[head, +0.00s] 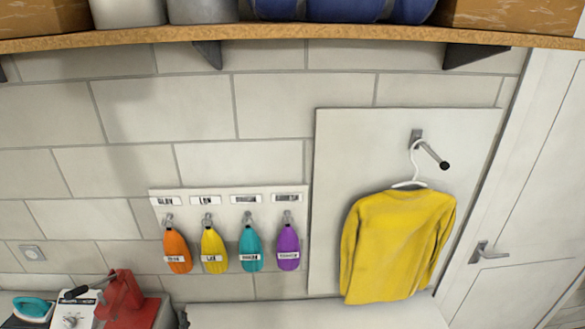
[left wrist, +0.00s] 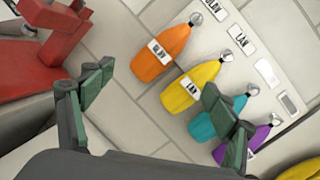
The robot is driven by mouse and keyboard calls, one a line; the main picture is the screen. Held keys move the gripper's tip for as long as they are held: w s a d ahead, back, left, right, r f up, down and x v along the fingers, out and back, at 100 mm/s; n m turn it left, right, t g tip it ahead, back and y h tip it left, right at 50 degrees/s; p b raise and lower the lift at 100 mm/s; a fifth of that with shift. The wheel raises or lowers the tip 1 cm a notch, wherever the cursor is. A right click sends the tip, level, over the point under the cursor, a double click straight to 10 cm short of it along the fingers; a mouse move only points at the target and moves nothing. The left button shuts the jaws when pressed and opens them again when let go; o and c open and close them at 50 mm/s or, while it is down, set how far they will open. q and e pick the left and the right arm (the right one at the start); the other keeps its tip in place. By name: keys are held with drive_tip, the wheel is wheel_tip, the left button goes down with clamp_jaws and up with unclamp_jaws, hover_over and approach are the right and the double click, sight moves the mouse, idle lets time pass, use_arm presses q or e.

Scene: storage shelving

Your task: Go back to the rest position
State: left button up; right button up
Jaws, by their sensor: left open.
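My left gripper (left wrist: 165,120) shows in the left wrist view with its green-padded fingers spread wide and nothing between them. Beyond the fingers are several coloured tags hanging on hooks: orange (left wrist: 160,55), yellow (left wrist: 191,87), teal (left wrist: 205,125) and purple (left wrist: 250,145). The right finger covers part of the teal and purple tags. The same tags hang in a row in the head view, on a white label board (head: 158,192). Neither gripper shows in the head view, and my right gripper is in no view.
A yellow sweater (head: 395,245) hangs from a peg on a white panel (head: 330,160). A wooden shelf (head: 280,32) with containers runs overhead. A white door (head: 530,200) is at the right. A red device (head: 122,298), a white appliance (head: 75,312) and a teal iron (head: 34,308) stand lower left.

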use_arm(q)
drive_tip(key=s+a+f+n+g+y, duration=0.2)
drive_tip(key=s+a+f+n+g, duration=0.7)
drive_tip(key=n, duration=0.7)
drive_tip(key=s+d+f+n+g+h, duration=0.5)
drive_tip(key=s+d+f+n+h, duration=0.2)
drive_tip(key=s+d+f+n, duration=0.45)
drive_tip(key=s+f+m+g+b, duration=0.3)
drive_tip(key=f+b, duration=0.4)
drive_tip(key=f, duration=3.2)
drive_tip(key=s+a+f+h+b, duration=0.1)
drive_tip(key=s+f+b, duration=0.5)
drive_tip(key=s+f, duration=1.4)
wheel_tip(320, 180, down, 3)
drive_tip(key=shift+r, duration=0.1)
